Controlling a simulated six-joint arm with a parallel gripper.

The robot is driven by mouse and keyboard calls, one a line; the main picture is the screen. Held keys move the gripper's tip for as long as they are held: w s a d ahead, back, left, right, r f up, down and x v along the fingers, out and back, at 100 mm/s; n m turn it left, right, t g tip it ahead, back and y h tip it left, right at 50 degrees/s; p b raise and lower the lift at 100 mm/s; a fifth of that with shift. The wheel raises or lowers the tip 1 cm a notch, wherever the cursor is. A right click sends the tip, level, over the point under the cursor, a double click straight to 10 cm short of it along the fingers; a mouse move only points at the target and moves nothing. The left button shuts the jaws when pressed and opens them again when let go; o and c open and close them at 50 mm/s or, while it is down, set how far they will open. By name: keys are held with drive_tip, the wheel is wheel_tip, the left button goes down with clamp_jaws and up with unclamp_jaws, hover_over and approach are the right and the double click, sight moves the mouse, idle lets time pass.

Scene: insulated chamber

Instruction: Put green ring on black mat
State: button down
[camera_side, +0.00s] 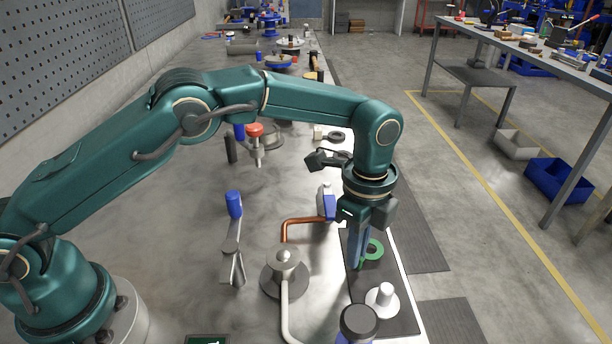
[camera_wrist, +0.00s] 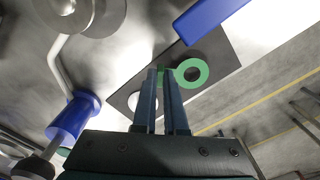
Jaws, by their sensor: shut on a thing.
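The green ring (camera_side: 374,249) is at my gripper's fingertips, over the black mat (camera_side: 402,322). My gripper (camera_side: 361,262) points down and is shut on the ring's near rim. In the wrist view, the green ring (camera_wrist: 204,72) sticks out to the right of the fingertips (camera_wrist: 161,76), with a bit of green between them. The black mat (camera_wrist: 222,58) lies behind it in that view. I cannot tell whether the ring touches the mat or hangs just above it. The fingers hide part of the ring.
A white flanged peg (camera_side: 382,299) stands on the mat near its front. A grey round fitting with a pipe (camera_side: 284,272), a copper elbow (camera_side: 300,221), a blue-handled part (camera_side: 329,206) and a blue-capped lever (camera_side: 234,207) stand to the left. The bench's right edge runs close beside the mat.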

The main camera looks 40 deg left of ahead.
drive_tip(key=shift+f, duration=0.55)
drive_tip(key=c, duration=0.9)
unclamp_jaws()
